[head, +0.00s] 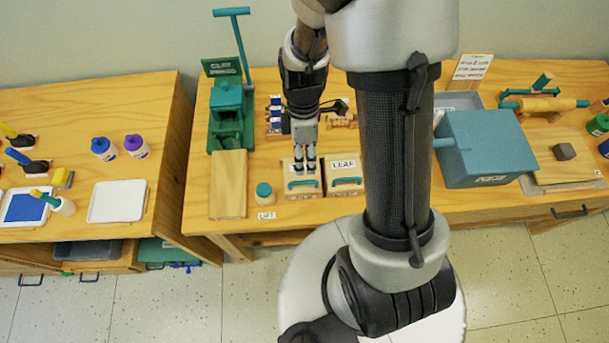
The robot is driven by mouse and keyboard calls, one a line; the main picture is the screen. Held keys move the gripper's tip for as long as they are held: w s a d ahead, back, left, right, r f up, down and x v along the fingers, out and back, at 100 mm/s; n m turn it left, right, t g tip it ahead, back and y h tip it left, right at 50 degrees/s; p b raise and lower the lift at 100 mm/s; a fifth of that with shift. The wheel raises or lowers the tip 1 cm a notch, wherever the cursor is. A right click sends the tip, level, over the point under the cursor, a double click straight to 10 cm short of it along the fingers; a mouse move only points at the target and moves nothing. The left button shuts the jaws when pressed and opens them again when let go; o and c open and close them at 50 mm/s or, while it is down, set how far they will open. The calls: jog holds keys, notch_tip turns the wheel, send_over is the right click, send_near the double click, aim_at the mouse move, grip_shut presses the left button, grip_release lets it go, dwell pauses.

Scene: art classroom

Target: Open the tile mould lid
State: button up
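Two small wooden moulds sit side by side on the middle table, each with a teal bar handle on its front part. The left mould (291,191) has its handle (303,184) just below my gripper in the picture. The right mould (346,191) has a "LEAF" card behind its handle (347,181). Both lids look flat and closed. My gripper (305,172) points down over the back of the left mould and partly hides its card. The two fingers are close together, and I cannot tell whether they are shut. I see no object between them.
A teal press (228,115) and wooden board (229,185) stand left of the moulds. A teal-lidded jar (265,194) is close by at left. A large teal box (487,148) stands at right. My arm hides the table just right of the moulds.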

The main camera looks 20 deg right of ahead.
aim_at(305, 181)
jog(key=f, duration=0.2)
jog(key=s+f+b, duration=0.1)
jog(key=f, duration=0.4)
jog(key=shift+s+a+b, duration=0.15)
jog(key=shift+a+b, duration=0.05)
jog(key=shift+b, duration=0.2)
jog(key=shift+c, duration=0.4)
grip_shut()
